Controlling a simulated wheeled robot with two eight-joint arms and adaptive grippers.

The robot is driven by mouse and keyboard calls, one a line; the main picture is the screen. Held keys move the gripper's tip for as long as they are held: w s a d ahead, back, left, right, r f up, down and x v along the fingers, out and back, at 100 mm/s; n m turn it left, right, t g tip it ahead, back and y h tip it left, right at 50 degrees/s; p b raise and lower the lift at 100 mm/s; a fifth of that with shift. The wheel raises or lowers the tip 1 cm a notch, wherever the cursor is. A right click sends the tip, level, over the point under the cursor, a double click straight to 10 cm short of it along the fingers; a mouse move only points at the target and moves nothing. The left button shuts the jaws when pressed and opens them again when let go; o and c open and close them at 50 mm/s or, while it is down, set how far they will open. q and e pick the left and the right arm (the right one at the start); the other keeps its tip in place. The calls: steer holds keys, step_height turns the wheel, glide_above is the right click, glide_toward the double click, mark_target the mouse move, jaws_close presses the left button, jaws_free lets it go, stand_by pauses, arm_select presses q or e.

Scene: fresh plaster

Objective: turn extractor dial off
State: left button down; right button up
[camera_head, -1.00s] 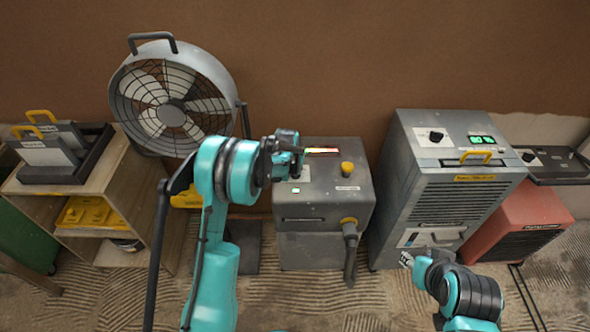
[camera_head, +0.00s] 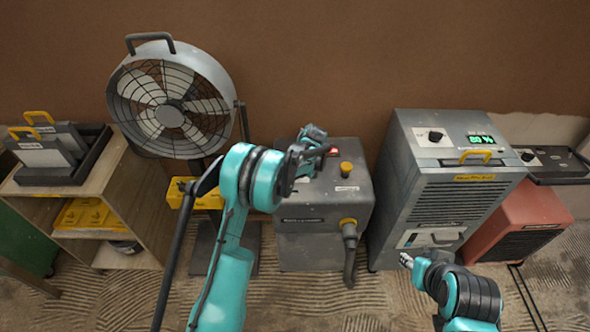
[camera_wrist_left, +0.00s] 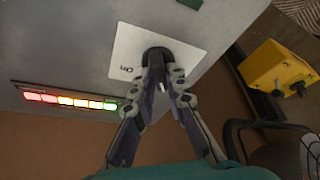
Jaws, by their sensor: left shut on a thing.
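The extractor is a grey box (camera_head: 347,200) standing in the middle of the head view, below the wall. Its black dial (camera_wrist_left: 157,54) sits on a white label plate (camera_wrist_left: 125,50) in the left wrist view; lettering shows beside it, seen at an angle. My left gripper (camera_wrist_left: 164,76) has its two fingertips closed on either side of the dial. In the head view my left gripper (camera_head: 310,160) is over the box's top left and hides the dial. My right gripper (camera_head: 405,260) is low in front of the grey dehumidifier; its jaws are too small to read.
A lit indicator bar (camera_wrist_left: 70,101) runs from red to green beside the dial. A yellow knob (camera_head: 346,169) and hose (camera_head: 349,240) are on the box. A fan (camera_head: 172,95) stands left; the dehumidifier (camera_head: 450,190) and a red unit (camera_head: 525,215) stand right.

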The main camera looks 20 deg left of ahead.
arm_select(q)
steer(key=shift+n+g, duration=0.3)
steer(key=shift+n, duration=0.7)
steer(key=c, duration=1.5)
jaws_free()
steer(key=shift+c, duration=0.2)
steer(key=v, duration=1.2)
steer(key=shift+d, duration=0.2)
steer(key=shift+w, duration=0.15)
